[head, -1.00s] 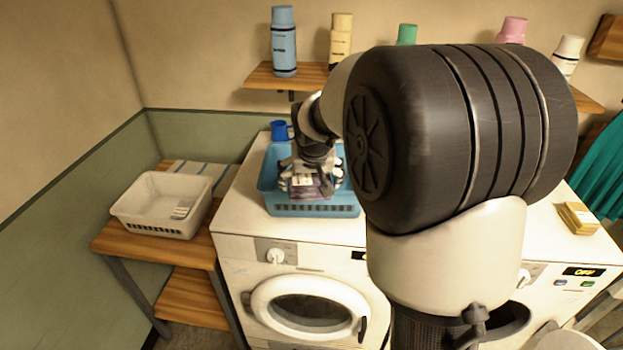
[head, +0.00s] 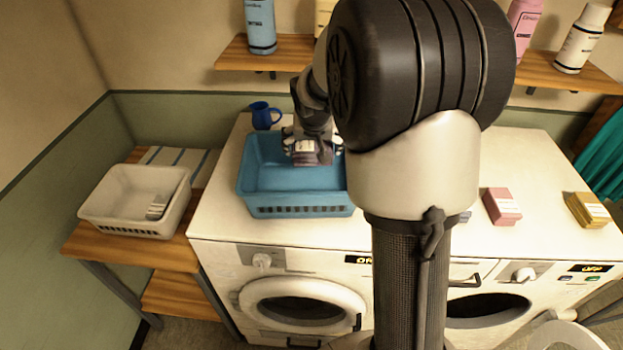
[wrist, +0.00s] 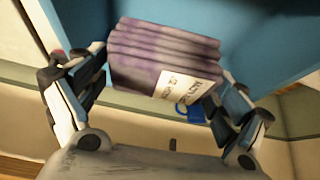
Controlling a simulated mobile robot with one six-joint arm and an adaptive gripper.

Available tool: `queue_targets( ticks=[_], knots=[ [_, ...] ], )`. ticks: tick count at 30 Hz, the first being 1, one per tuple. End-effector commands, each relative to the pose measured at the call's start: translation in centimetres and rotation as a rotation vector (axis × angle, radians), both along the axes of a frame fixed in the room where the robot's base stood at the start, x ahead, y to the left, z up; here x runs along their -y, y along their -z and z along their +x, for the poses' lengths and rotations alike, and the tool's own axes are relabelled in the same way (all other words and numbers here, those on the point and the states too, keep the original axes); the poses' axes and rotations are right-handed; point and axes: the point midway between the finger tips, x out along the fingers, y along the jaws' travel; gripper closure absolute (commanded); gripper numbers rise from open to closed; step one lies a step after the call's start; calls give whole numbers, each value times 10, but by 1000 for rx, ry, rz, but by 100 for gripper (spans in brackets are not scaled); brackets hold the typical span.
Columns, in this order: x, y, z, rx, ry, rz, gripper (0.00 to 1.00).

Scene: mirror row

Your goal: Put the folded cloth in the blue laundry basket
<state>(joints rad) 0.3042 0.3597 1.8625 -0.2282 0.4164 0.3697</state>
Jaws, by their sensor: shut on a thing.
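The folded cloth (wrist: 150,55) is a purple stack of layers with a white label. My gripper (wrist: 163,72) is shut on it, a finger at each side. In the head view the cloth (head: 312,157) hangs below my gripper (head: 311,145), over the right back part of the blue laundry basket (head: 300,211). The basket stands on the left washing machine. I cannot tell whether the cloth is below the rim or touches the floor of the basket. My arm hides the basket's right end. Blue basket wall (wrist: 70,15) shows behind the cloth in the wrist view.
A blue jug (head: 264,116) stands just behind the basket. A white basket (head: 108,215) sits on a wooden bench at left, by a striped cloth (head: 190,160). A pink stack (head: 501,206) and a yellow stack (head: 588,211) lie on the machines. A bottle shelf (head: 240,52) is above.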

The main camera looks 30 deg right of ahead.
Motion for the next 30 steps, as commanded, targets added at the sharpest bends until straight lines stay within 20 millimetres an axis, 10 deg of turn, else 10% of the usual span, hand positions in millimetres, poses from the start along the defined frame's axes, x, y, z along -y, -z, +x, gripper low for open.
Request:
queue_targets(
  ticks=[6, 18, 30],
  knots=[
    [0, 55, 0, -3, 1, 1, 34],
    [0, 103, 0, -2, 0, 1, 34],
    [0, 112, 0, 1, 1, 0, 34]
  ],
)
